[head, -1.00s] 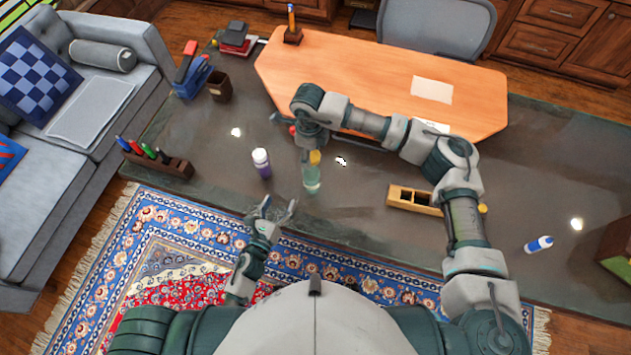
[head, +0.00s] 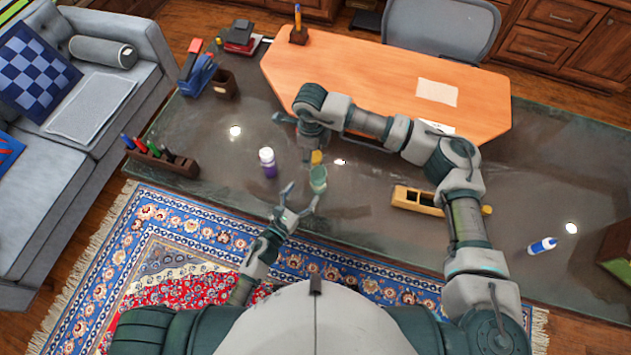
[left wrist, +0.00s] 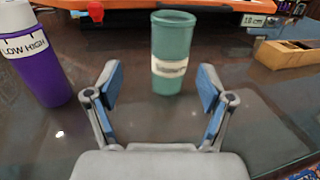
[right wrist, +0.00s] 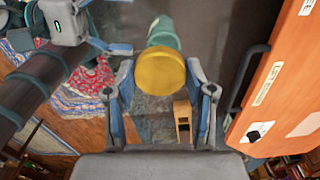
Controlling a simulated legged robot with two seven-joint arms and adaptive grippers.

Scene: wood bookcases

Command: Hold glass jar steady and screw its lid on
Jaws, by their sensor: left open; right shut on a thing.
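The green glass jar (head: 318,180) stands upright on the dark desk, with a pale label facing the left wrist view (left wrist: 170,66). Its rim is bare in that view. The yellow lid (head: 316,157) is off the jar. My right gripper (head: 309,151) is shut on the lid, whose round face fills the space between the fingers in the right wrist view (right wrist: 160,71); the jar (right wrist: 165,35) shows behind it. My left gripper (head: 302,198) is open and empty just in front of the jar, its fingers pointing at it. The exact lid-to-jar gap is unclear.
A purple bottle with a white cap (head: 268,164) stands close left of the jar. A wooden box (head: 418,200) lies to the right, and a blue-and-white bottle (head: 542,245) farther right. A pen holder (head: 160,157) is at the left. The raised orange desktop (head: 390,85) lies behind.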

